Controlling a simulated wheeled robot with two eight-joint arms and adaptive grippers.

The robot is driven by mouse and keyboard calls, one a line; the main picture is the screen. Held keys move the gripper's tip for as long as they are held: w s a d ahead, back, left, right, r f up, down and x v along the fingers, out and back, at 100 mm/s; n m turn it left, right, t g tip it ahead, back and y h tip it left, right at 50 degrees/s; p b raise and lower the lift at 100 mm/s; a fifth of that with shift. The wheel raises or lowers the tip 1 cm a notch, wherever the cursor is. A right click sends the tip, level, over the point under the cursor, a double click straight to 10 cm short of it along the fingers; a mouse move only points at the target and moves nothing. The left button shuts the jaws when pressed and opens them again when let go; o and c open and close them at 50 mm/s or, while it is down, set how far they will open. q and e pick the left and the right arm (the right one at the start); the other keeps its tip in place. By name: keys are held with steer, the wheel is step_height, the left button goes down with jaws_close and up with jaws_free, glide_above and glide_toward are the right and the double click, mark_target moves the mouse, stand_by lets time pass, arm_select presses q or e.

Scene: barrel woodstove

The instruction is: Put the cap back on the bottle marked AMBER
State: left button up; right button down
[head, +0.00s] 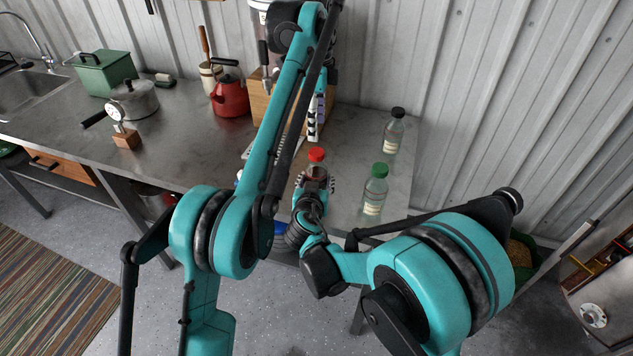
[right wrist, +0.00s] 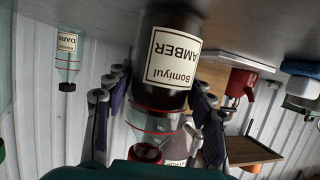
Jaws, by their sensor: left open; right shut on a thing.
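The AMBER bottle (right wrist: 170,75) is dark with a white label, upside down in the right wrist view. My right gripper (right wrist: 155,110) is shut around its clear upper part. In the head view the bottle (head: 315,173) stands in my right gripper (head: 315,187), with a red cap (head: 316,154) at its top. The red cap also shows in the right wrist view (right wrist: 147,153); whether it is seated or tightened is unclear. My left gripper (head: 316,118) is open, pointing down behind and above the red cap, apart from it. My left arm hides part of it.
A green-capped bottle (head: 375,192) stands close right of the AMBER bottle. A black-capped bottle (head: 394,133), labelled DARK in the right wrist view (right wrist: 68,62), stands farther back. A red kettle (head: 230,97) and grey pot (head: 134,101) are at left. The metal counter (head: 185,140) has bare room.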

mark_target(317, 152)
arm_select(q)
steer(key=n, duration=0.7)
steer(key=shift+n, duration=0.3)
steer(key=n, duration=0.4)
steer(key=shift+n, duration=0.3)
steer(key=n, duration=0.9)
steer(key=shift+n, duration=0.4)
steer(key=n, duration=0.4)
steer(key=shift+n, duration=0.3)
steer(key=n, duration=0.8)
steer(key=shift+f, duration=4)
